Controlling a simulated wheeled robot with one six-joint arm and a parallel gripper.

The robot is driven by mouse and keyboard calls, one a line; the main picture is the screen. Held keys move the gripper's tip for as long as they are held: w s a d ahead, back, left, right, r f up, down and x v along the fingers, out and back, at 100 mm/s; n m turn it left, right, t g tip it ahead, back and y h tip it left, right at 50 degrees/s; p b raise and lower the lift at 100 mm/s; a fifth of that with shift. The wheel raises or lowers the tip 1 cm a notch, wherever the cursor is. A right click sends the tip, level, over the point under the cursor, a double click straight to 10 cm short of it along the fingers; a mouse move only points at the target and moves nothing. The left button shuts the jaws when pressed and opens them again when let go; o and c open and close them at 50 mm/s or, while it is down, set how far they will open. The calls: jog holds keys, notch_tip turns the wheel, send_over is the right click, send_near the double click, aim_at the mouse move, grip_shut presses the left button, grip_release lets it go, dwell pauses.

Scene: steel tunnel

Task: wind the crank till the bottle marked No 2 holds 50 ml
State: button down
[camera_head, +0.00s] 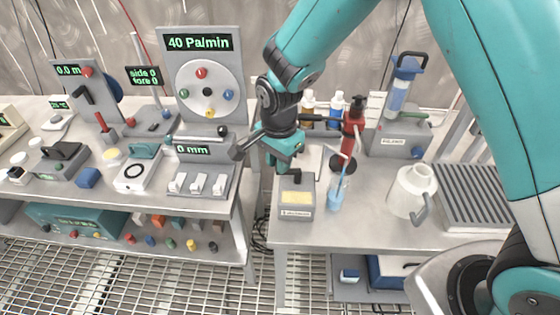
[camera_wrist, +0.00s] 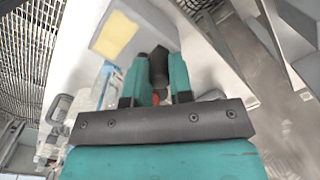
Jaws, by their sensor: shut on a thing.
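A grey box (camera_head: 293,200) with a yellowish patch on top and a label on its front stands at the left of the right bench. A dark crank handle (camera_head: 291,173) shows at its back, partly hidden by my gripper (camera_head: 284,160). In the wrist view my teal gripper (camera_wrist: 158,88) is shut on the dark knob of the crank (camera_wrist: 158,65). Small bottles stand behind my gripper: an amber one (camera_head: 308,106) and a blue-and-white one (camera_head: 337,108). I cannot read a No 2 mark or a fill level on any bottle.
A red-and-black stand (camera_head: 352,125) and a clear vessel with blue (camera_head: 336,197) stand right of the box. A white jug (camera_head: 411,191), a ribbed tray (camera_head: 485,196) and a grey instrument (camera_head: 398,140) are farther right. The left bench (camera_head: 150,205) is crowded with devices.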

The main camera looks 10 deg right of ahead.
jog(key=shift+w+d+m, duration=0.1)
jog(key=shift+w+m, duration=0.15)
jog(key=shift+m, duration=0.35)
jog(key=c, duration=1)
grip_release()
notch_tip(320, 180, up, 17)
jog(key=shift+r+b, duration=0.2)
jog(key=shift+b, duration=0.5)
